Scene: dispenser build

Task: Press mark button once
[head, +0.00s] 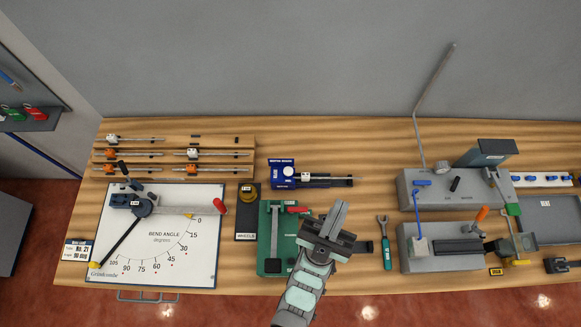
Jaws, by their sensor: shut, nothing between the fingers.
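A blue box-shaped device (276,181) stands near the middle of the wooden bench, with small white lettering too small to read surely. A pale round spot (288,170) shows on its top; I cannot tell whether this is the mark button. A dark rail (335,182) with a small white piece runs from its right side. My gripper (340,208) is shut and empty, to the right of and nearer than the blue device, apart from it in the picture. My gripper and arm hide part of the green device below.
A green device (270,245) with a red handle lies left of my gripper. A white bend-angle board (180,262) and a rack of rods (225,143) are at left. A wrench (383,235) and grey machines (415,262) are at right.

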